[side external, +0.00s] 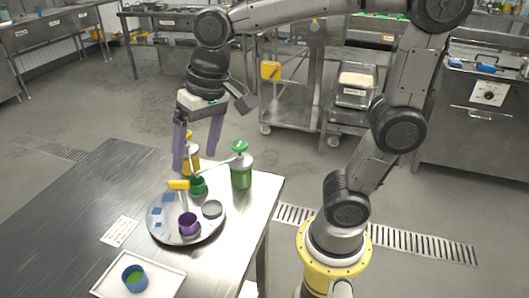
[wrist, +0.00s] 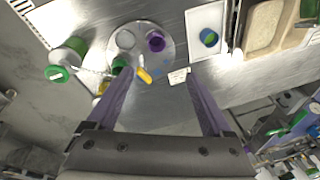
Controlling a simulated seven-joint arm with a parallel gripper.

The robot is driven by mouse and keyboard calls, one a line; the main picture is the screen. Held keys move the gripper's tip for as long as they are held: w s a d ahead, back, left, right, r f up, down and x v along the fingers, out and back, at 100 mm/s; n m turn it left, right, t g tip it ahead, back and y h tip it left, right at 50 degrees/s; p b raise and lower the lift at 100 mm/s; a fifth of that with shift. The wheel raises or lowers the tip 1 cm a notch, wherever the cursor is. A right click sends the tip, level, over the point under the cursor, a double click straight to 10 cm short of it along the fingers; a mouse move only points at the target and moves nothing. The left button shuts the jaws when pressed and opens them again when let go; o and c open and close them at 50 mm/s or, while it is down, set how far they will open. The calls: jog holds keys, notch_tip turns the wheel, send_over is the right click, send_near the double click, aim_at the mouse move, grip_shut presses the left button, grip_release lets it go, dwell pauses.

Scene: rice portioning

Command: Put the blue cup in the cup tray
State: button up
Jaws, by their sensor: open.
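The blue cup (side external: 128,284) stands upright on a white rectangular tray (side external: 171,282) at the table's near edge, with green showing inside it. In the wrist view the blue cup (wrist: 203,42) and white tray (wrist: 205,13) are at the upper right. A round metal tray (side external: 161,232) holds a purple cup (side external: 189,225), a green cup (side external: 198,187) and a grey round piece (side external: 212,209). I cannot tell which tray is the cup tray. My gripper (side external: 196,162) is open and empty above the far side of the round tray, away from the blue cup; the wrist view shows its spread fingers (wrist: 158,74).
A yellow handle (side external: 179,184) lies by the green cup. A green-capped bottle (side external: 241,172) and a yellow bottle (side external: 191,162) stand behind the round tray. A label card (side external: 120,231) lies left of it. The table's left part is clear.

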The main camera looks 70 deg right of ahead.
jog(key=s+d+f+n+t, duration=0.1)
jog(key=s+d+n, duration=0.1)
jog(key=s, duration=0.3)
jog(key=s+d+f+n+t+h, duration=0.1)
jog(key=s+d+f+n, duration=0.1)
jog(key=s+d, duration=0.3)
jog(key=shift+s+t, duration=0.4)
jog(key=shift+s, duration=0.25)
